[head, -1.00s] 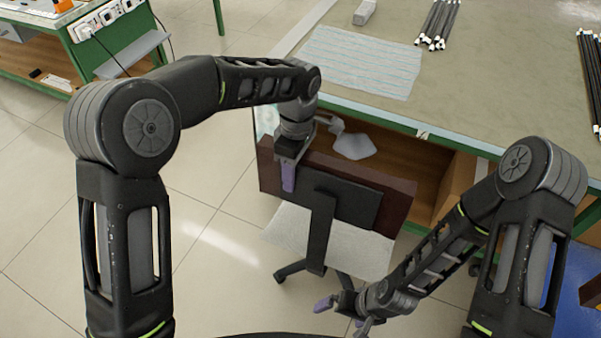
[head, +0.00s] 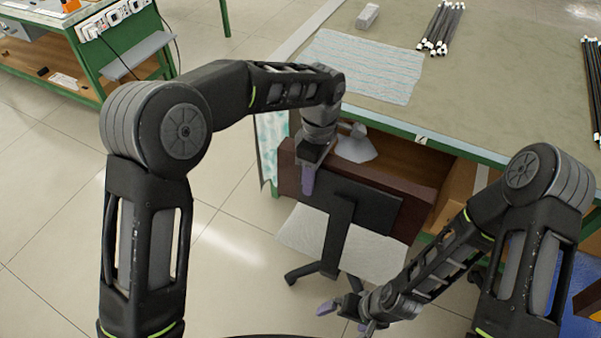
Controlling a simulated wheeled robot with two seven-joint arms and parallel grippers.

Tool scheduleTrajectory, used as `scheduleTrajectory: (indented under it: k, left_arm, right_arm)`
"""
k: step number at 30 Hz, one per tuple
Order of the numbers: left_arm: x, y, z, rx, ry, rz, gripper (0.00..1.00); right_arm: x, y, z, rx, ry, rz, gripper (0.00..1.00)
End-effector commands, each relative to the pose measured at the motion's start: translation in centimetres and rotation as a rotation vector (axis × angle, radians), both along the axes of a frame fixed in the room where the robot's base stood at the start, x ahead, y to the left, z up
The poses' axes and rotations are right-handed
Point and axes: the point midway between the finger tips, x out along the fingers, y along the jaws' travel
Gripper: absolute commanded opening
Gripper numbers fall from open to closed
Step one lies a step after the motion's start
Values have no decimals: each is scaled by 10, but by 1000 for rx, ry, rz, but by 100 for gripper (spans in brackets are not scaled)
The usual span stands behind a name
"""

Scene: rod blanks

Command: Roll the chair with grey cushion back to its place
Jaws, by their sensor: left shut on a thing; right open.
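The chair with grey cushion stands in front of the green-edged workbench, with its dark brown backrest (head: 412,203) towards me. Its light grey cushion (head: 303,230) shows on both sides of the black back support. Part of the black wheeled base (head: 305,270) shows below. My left gripper (head: 309,178) is shut on the top edge of the backrest, near its left end. My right gripper (head: 347,312) is open and empty, low in front of the chair, apart from the backrest.
The workbench (head: 480,95) carries a patterned cloth, a small grey block (head: 367,16) and bundles of dark rods (head: 440,27). Its open underside lies behind the chair. Another green bench (head: 110,70) stands at the upper left. The tiled floor on the left is clear.

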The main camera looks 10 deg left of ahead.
Motion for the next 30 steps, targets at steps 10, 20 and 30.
scheduleTrajectory:
  k: [10, 20, 30]
  left_arm:
    - [3, -46, 2, 1, -1, -1, 0]
    - [5, -81, 1, 1, -1, 0, 0]
    - [6, -81, 0, 1, 0, 4, 51]
  right_arm:
    - [0, 0, 11, 0, 0, 0, 100]
    - [0, 0, 20, 0, 0, 0, 100]
    - [0, 0, 19, 0, 0, 0, 100]
